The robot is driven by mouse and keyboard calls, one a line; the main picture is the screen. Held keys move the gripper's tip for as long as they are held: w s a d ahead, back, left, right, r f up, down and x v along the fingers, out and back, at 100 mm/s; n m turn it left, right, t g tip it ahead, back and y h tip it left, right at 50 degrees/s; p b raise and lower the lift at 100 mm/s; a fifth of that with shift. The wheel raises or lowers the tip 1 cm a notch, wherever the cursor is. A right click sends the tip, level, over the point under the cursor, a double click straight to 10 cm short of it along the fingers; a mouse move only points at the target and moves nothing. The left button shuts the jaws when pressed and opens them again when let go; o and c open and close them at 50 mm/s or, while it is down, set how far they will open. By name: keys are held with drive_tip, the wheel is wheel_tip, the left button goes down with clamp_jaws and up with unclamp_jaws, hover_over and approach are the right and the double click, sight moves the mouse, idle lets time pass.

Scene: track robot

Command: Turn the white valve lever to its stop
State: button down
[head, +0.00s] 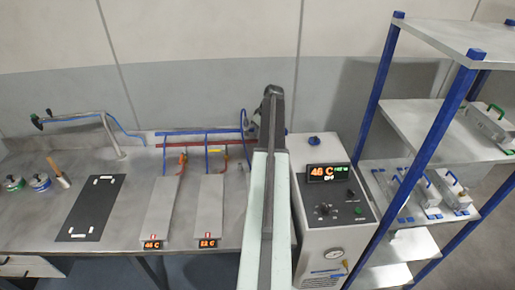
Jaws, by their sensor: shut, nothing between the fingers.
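I cannot make out a white valve lever in the head view; it may be too small or hidden behind my arm. Red and blue pipes (192,144) run along the back of the bench, with small orange valve parts (183,159) on the branches. My arm reaches from the bottom middle up to the back wall and covers the right end of the pipes. My gripper (271,91) shows only as a dark shape at the arm's far end, right of the looped blue hose. It is shut and empty; its fingertips are mostly hidden, and I cannot tell whether it touches anything.
Two grey plates with displays (157,212) lie on the bench, left of my arm. A black mat (91,208) and a tap (112,140) are further left. A white control cabinet (331,215) stands right of my arm, beside a blue-framed shelf (432,128).

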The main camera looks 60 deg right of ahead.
wheel_tip(320, 180, down, 10)
drive_tip(key=b, duration=1)
drive_tip(key=shift+s, duration=0.35)
